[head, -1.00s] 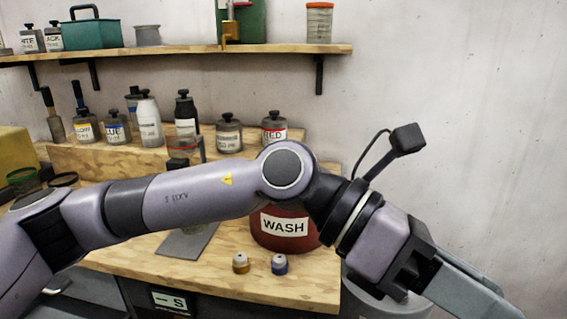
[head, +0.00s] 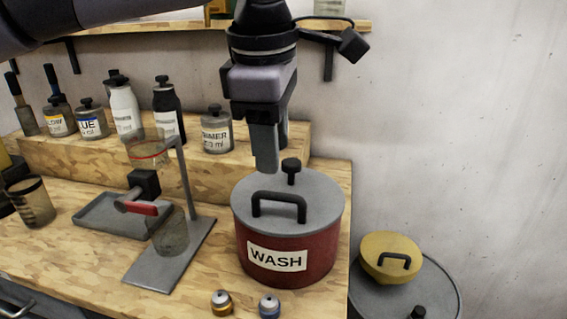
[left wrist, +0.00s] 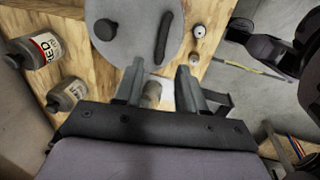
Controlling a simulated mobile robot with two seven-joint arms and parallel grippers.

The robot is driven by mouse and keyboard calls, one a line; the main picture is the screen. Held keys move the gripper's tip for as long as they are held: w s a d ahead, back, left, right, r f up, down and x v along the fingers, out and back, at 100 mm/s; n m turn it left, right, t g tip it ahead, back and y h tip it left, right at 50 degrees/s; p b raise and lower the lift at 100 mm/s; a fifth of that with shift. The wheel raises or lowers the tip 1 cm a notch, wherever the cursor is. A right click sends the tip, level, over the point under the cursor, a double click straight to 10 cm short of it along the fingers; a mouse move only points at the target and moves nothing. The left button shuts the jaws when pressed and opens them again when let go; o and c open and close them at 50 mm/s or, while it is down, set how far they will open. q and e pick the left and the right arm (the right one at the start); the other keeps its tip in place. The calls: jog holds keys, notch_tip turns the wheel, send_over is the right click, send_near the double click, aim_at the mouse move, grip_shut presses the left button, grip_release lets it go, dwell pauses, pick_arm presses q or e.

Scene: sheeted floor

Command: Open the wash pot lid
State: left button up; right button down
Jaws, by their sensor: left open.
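The red wash pot (head: 308,258), labelled WASH, stands upright on the wooden bench. Its round grey lid (head: 325,212) is on it, with a black bar handle (head: 279,204) and a black knob (head: 291,171) behind that. My left gripper (head: 271,158) points down near the lid's back left edge and hides part of it; their exact gap is unclear. In the left wrist view the open jaws (left wrist: 160,69) are empty beside the lid (left wrist: 137,28), with the handle (left wrist: 165,38) and knob (left wrist: 106,29) beyond the fingertips.
A metal stand (head: 190,185) with a clear cup is left of the pot. Bottles (head: 217,131) line the raised step behind. Two small capped jars (head: 269,305) sit in front.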

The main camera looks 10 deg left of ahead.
aim_at(276, 193)
pick_arm(q)
jog(key=shift+w+f, duration=0.2)
jog(key=shift+f, duration=0.95)
jog(key=shift+w+f, duration=0.2)
jog(key=shift+f, duration=0.95)
jog(key=shift+w+f, duration=0.2)
jog(key=shift+f, duration=0.95)
jog(key=shift+c, duration=0.3)
grip_shut()
